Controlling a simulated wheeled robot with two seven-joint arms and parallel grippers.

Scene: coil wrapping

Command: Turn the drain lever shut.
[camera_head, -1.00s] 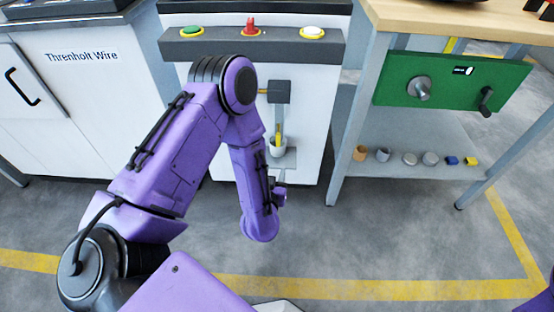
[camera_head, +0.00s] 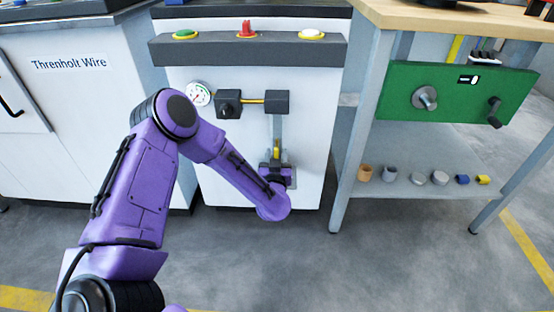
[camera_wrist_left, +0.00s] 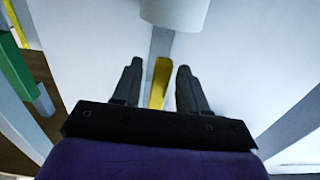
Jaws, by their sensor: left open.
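The yellow drain lever (camera_head: 276,150) is on the grey vertical pipe (camera_head: 277,128) low on the white machine front. In the left wrist view the yellow lever (camera_wrist_left: 159,83) lies between the two dark fingers of my left gripper (camera_wrist_left: 160,68), with a gap on each side. The gripper is open. In the head view my left gripper (camera_head: 277,172) is at the lever's lower end, partly hidden by my purple forearm. A white cylinder (camera_wrist_left: 175,12) shows beyond the fingertips in the wrist view. My right gripper is not in view.
A round gauge (camera_head: 198,94) and a black valve block (camera_head: 229,104) are left of the pipe. Green, red and white buttons (camera_head: 247,31) line the ledge above. A bench with a green panel (camera_head: 393,100) and a shelf of small parts stands at right.

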